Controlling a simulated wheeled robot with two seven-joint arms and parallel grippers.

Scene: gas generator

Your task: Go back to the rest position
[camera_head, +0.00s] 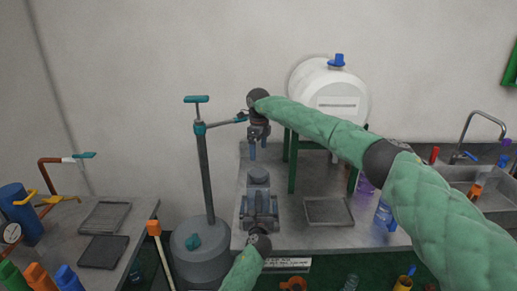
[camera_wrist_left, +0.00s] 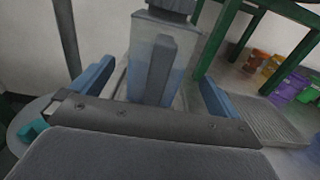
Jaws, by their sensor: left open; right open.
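My left gripper (camera_head: 260,208) is low at the grey bench, its blue fingers apart. In the left wrist view, the open left gripper (camera_wrist_left: 156,78) has a clear, bluish box-shaped vessel with a grey top (camera_wrist_left: 150,45) upright between or just beyond its fingers. I cannot tell whether they touch it. The vessel's grey top (camera_head: 258,176) shows in the head view, with its lower part hidden by the gripper. My right gripper (camera_head: 259,151) points down, open and empty, above and behind the vessel, near the teal side arm of the tall grey stand (camera_head: 207,175).
A white tank (camera_head: 325,90) sits on a green frame (camera_head: 292,165) behind my right arm. A tray (camera_head: 328,211), bottles and a sink (camera_head: 480,185) lie to the right. The stand's round base (camera_head: 200,262) is left of my left gripper. A second bench (camera_head: 65,225) is far left.

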